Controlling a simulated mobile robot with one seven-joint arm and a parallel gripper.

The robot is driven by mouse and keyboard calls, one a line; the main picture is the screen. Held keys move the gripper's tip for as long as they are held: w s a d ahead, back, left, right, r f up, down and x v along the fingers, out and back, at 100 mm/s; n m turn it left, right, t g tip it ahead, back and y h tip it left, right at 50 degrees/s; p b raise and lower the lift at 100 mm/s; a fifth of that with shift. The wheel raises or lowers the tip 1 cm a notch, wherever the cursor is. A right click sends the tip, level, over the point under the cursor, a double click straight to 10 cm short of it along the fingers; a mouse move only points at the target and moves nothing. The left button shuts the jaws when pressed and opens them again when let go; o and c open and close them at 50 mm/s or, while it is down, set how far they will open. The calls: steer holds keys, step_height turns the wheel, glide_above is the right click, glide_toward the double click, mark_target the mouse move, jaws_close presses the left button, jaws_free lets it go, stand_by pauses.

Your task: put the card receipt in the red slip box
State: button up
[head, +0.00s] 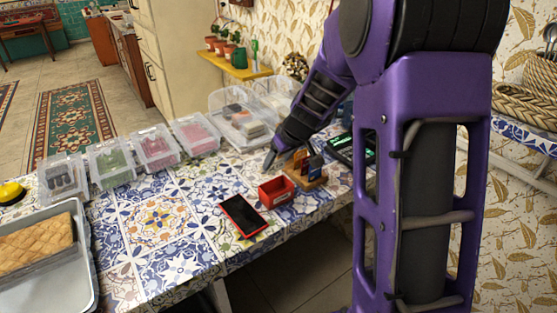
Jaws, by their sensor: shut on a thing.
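The red slip box (277,190) is a small open-topped red box on the blue-patterned tile counter, in the middle of the head view. My gripper (270,159) is just behind and slightly left of it, pointing down and left. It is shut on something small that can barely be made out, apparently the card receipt. The receipt's outline is not clear against the tiles. A dark card terminal (352,149) with a lit green screen lies right of the gripper, partly behind my arm.
A wooden holder (316,182) with upright cards stands right beside the red box. A red-edged phone (242,216) lies in front. Several clear tubs (195,134) line the back, and a metal tray (78,290) is at left. The counter's middle left is clear.

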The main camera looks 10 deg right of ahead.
steer(key=shift+f+b, duration=1.15)
steer(key=shift+f, duration=2.15)
steer(key=o, duration=1.3)
steer(key=shift+o, duration=0.2)
step_height(320, 180, up, 7)
steer(key=p, duration=0.4)
